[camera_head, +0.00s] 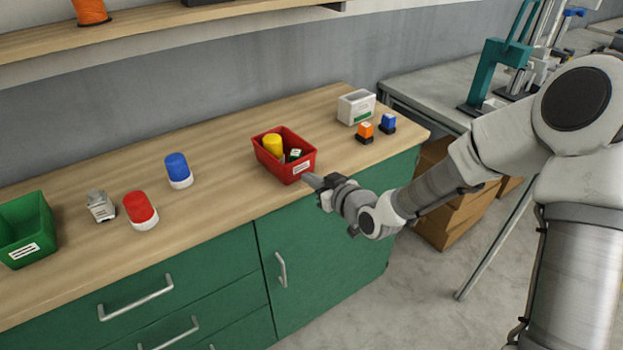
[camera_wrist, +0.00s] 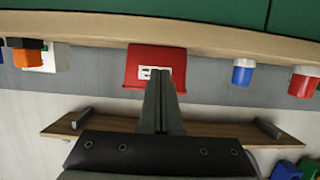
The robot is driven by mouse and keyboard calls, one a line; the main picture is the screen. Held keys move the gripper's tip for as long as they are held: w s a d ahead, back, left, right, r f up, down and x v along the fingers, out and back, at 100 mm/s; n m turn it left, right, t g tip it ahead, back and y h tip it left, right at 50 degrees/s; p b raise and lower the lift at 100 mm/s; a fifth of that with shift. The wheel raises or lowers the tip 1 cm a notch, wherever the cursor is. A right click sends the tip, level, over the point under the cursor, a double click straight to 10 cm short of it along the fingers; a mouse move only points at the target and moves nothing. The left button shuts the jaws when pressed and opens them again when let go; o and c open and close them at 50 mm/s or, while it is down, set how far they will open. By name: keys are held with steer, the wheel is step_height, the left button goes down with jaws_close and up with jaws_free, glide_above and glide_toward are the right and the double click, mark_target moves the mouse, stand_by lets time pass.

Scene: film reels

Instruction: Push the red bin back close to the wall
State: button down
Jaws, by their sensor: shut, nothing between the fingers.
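The red bin (camera_head: 269,163) stands upright on the wooden counter (camera_head: 215,205), with a white label on its front and a yellow item and small parts inside. A strip of bare counter lies between it and the grey wall (camera_head: 230,105). My gripper (camera_head: 306,179) is shut and empty, just in front of the bin's labelled front face at the counter's front edge. In the wrist view the shut fingers (camera_wrist: 158,76) point at the red bin (camera_wrist: 139,64) and overlap its label. I cannot tell whether they touch it.
A blue-capped beacon (camera_head: 177,168) and a red-capped one (camera_head: 140,209) stand left of the bin, with a green bin (camera_head: 25,228) farther left. A white box (camera_head: 356,106), an orange item (camera_head: 365,132) and a blue item (camera_head: 388,123) stand to the right. A shelf (camera_head: 150,40) hangs above.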

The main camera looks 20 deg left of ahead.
steer(key=shift+w+a, duration=0.1)
steer(key=shift+w+a+b, duration=0.75)
steer(key=shift+w+a, duration=0.55)
steer(key=shift+a, duration=0.25)
steer(key=shift+w+a+b, duration=0.7)
steer(key=shift+w+a, duration=0.6)
steer(key=shift+a, duration=0.25)
steer(key=shift+w+a+b, duration=0.75)
steer(key=shift+w+a, duration=0.55)
steer(key=shift+a, duration=0.25)
steer(key=shift+w+a+b, duration=0.4)
steer(key=shift+w+a, duration=0.5)
steer(key=shift+a, duration=0.2)
steer(key=shift+w+a+b, duration=0.35)
steer(key=shift+w+a, duration=0.55)
steer(key=shift+a, duration=0.15)
steer(key=shift+r+x, duration=0.15)
steer(key=shift+x, duration=0.55)
steer(key=shift+r+x, duration=0.1)
steer(key=shift+x, duration=0.6)
steer(key=shift+w+a, duration=0.95)
steer(key=shift+a, duration=0.3)
steer(key=shift+w+a, duration=1)
steer(key=shift+a, duration=0.2)
steer(key=shift+s+d+b, duration=0.15)
steer(key=shift+d+b, duration=0.1)
steer(key=shift+b, duration=0.1)
steer(key=shift+s+d+r, duration=1.35)
steer(key=shift+d+r, duration=0.3)
steer(key=shift+r, duration=0.1)
